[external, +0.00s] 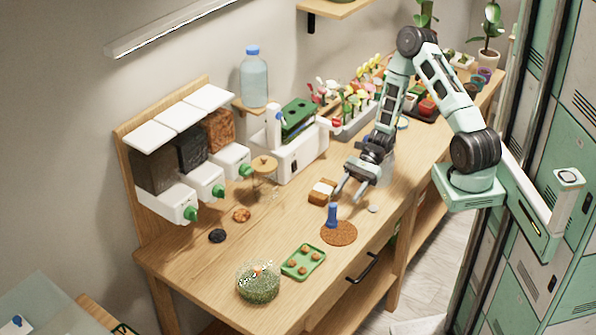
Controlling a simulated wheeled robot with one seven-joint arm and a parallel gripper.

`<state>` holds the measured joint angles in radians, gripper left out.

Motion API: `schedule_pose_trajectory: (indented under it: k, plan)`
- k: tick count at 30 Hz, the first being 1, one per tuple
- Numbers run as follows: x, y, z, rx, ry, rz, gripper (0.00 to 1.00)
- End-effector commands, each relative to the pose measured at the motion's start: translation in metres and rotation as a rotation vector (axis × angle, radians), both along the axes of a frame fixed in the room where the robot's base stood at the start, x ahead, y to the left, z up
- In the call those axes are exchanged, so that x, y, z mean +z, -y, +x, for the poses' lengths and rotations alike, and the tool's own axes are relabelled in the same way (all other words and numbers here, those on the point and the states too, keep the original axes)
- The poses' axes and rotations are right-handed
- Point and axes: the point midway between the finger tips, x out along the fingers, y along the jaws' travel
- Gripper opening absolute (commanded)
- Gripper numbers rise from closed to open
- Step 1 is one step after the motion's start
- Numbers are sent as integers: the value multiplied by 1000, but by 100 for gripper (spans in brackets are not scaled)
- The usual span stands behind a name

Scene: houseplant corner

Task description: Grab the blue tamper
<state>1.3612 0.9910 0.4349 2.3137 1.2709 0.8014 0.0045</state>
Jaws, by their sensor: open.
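The blue tamper (332,213) stands upright on the wooden workbench, at the upper left edge of a round brown mat (341,235). My gripper (349,193) is open and points down and toward the front left. Its fingers are above and just to the upper right of the tamper, apart from it as far as I can tell. Nothing shows between the fingers.
A small wooden block-like item (321,191) lies close left of my gripper. A green tray (303,262) and a round glass bowl with greenery (258,283) stand nearer the front. Dispensers (180,202) line the wall. Bare bench (200,262) lies at front left.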

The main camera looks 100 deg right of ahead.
Motion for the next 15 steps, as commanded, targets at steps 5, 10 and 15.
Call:
schedule_pose_trajectory:
  k: [5, 10, 15]
  plan:
    - [-10, -22, 21, 6, 0, 3, 50]
    - [-17, -33, 32, 4, 0, 0, 50]
    - [-20, -40, 43, 7, 0, 0, 50]
